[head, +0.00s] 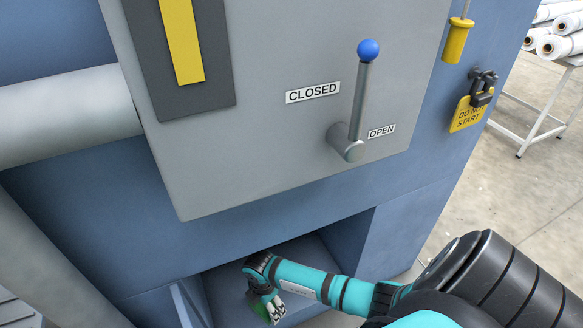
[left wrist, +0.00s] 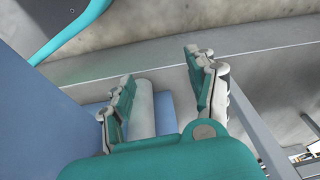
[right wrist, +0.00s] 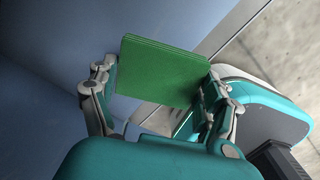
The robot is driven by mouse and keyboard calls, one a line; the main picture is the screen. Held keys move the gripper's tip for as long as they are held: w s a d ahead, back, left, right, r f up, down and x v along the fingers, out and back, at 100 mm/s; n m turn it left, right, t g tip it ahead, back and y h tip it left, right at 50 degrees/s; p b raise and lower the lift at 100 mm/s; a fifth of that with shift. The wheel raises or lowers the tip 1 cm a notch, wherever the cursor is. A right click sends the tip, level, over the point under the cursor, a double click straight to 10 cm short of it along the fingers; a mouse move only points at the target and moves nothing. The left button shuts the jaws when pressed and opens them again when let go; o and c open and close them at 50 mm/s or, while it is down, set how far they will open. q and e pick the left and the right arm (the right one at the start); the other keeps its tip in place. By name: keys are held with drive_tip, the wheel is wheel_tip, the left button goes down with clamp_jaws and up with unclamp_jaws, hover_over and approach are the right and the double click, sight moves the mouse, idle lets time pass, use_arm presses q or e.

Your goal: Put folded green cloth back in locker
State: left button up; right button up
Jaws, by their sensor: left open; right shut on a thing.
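The folded green cloth (right wrist: 165,70) is a flat green square held between the fingers of my right gripper in the right wrist view. In the head view only a small green part of the cloth (head: 262,310) shows beside the fingers. My right gripper (head: 268,304) is shut on it, inside the low blue recess (head: 318,250) under the grey panel. I take this recess to be the locker, but no label shows. My left gripper (left wrist: 160,90) is open and empty in the left wrist view, and is not in the head view.
Above the recess is a grey panel (head: 260,150) with a blue-knobbed lever (head: 360,95) between CLOSED and OPEN labels. A padlock with a yellow tag (head: 468,112) hangs at the right. White rolls lie on a rack (head: 538,110) behind. A grey roller (head: 65,118) is at left.

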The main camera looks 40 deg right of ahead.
drive_tip(key=d, duration=0.4)
drive_tip(key=d+b, duration=0.1)
drive_tip(key=d, duration=0.3)
drive_tip(key=w+d+f, duration=0.1)
drive_tip(key=d, duration=0.2)
drive_tip(key=shift+d+f, duration=0.1)
drive_tip(key=shift+d, duration=0.3)
use_arm(q)
drive_tip(key=w+b+v, duration=0.2)
drive_tip(key=v, duration=0.9)
drive_tip(key=shift+r+t, duration=0.3)
drive_tip(key=shift+r, duration=0.3)
use_arm(e)
drive_tip(key=shift+d+f, duration=0.3)
drive_tip(key=shift+f, duration=0.6)
drive_tip(key=shift+d+f, duration=0.3)
drive_tip(key=shift+f, duration=0.55)
use_arm(q)
drive_tip(key=shift+w+r, duration=0.1)
drive_tip(key=shift+w, duration=0.05)
use_arm(e)
drive_tip(key=shift+f, duration=0.1)
drive_tip(key=o, duration=1)
use_arm(q)
drive_tip(key=shift+r, duration=0.1)
